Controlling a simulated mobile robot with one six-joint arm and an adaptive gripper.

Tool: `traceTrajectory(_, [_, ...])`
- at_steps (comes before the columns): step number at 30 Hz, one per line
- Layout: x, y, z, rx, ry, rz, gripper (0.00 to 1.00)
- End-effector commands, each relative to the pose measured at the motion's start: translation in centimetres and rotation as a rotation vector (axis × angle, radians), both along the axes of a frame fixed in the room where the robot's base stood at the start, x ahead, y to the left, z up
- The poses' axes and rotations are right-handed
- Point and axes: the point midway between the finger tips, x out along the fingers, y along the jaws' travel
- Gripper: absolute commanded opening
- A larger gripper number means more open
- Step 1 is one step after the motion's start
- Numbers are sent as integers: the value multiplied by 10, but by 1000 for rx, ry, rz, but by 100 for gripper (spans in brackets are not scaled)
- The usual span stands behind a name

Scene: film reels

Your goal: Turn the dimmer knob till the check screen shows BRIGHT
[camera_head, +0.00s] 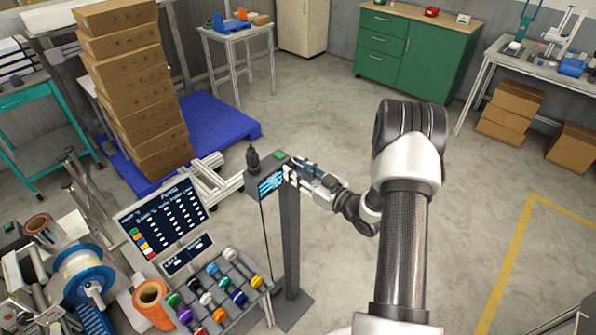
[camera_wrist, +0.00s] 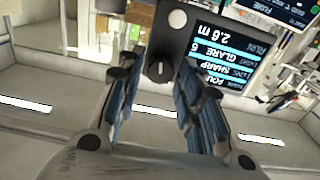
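The check screen (camera_wrist: 222,50) is on a dark box. It appears upside down in the wrist view, where I read SHARP and GLARE with a 6, and 2.6 m; I do not see BRIGHT. It also shows in the head view (camera_head: 270,184), too small to read. A dark round knob (camera_wrist: 160,72) with a pale pointer mark is on the box face beside the screen. My gripper (camera_wrist: 163,92) is open, its fingers either side of the knob with visible gaps. In the head view my gripper (camera_head: 298,172) is close against the box and hides the knob.
A small round white part (camera_wrist: 177,19) is near the knob. The box stands on a grey post (camera_head: 290,240). Left are a large display board (camera_head: 165,218) and a rack of coloured pieces (camera_head: 222,292). Stacked cartons (camera_head: 130,85) stand behind.

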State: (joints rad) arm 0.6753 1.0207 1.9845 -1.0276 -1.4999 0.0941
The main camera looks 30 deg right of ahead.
Motion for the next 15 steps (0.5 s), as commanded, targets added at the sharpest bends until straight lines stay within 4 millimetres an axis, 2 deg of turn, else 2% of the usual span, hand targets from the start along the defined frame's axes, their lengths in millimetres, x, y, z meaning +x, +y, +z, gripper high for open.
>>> traceTrajectory(2, [0, 0, 0, 0, 0, 0, 26])
traceTrajectory(13, [0, 0, 0, 0, 0, 0, 1])
traceTrajectory(15, [0, 0, 0, 0, 0, 0, 0])
